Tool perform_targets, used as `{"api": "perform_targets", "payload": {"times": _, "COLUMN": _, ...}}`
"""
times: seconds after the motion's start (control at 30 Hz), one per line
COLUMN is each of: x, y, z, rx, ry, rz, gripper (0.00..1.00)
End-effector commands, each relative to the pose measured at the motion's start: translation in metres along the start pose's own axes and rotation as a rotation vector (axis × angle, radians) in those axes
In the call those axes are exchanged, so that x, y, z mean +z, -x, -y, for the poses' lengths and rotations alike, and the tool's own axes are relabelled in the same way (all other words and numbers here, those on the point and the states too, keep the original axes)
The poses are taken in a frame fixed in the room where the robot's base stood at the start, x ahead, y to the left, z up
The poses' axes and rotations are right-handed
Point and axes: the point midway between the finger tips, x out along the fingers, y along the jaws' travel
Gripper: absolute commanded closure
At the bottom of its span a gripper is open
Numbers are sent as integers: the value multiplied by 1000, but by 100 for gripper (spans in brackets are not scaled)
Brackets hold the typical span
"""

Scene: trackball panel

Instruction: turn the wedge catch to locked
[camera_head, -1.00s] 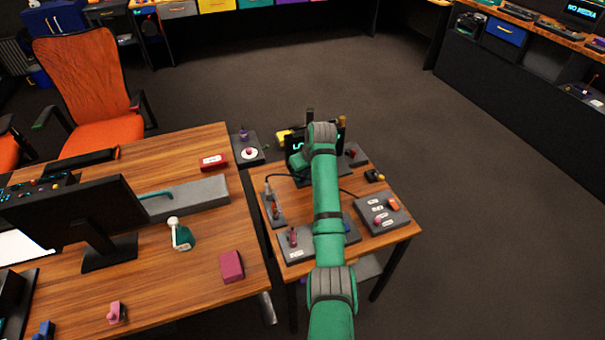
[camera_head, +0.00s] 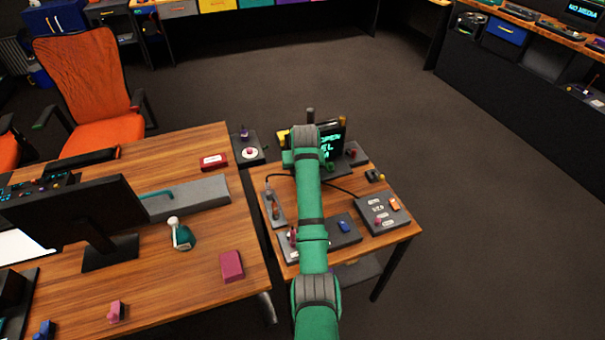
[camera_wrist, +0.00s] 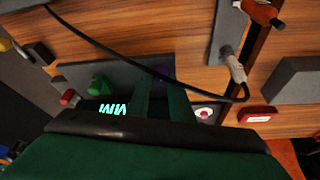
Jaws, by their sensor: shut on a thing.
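My gripper shows in the wrist view (camera_wrist: 165,98), its two dark green fingers close together. They are shut on a dark purple part (camera_wrist: 160,75), mostly hidden between them, at the dark grey panel (camera_wrist: 125,72). I cannot tell for sure that this is the wedge catch, or how it is turned. A green control (camera_wrist: 100,85) and a red knob (camera_wrist: 68,97) are on the panel to its left. A lit screen (camera_head: 330,143) with cyan text stands behind the forearm in the head view. My arm hides the gripper's tip there.
A black cable (camera_wrist: 150,70) crosses the small table near the fingers. Beside the arm are a pad with a blue piece (camera_head: 344,227) and a button panel (camera_head: 383,213). A white disc with a pink button (camera_head: 249,152) lies at the left. A red box (camera_head: 213,161) is on the desk.

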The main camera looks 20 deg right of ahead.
Motion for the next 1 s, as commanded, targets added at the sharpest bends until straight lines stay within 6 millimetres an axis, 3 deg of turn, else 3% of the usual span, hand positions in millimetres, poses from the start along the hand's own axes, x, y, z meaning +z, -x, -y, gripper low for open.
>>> {"api": "perform_targets", "payload": {"times": 0.6, "x": -2, "y": 1, "z": 6, "rx": 222, "ry": -537, "rz": -1, "gripper": 100}}
{"api": "perform_targets", "payload": {"times": 1.0, "x": -4, "y": 0, "z": 7, "rx": 334, "ry": -807, "rz": -1, "gripper": 100}}
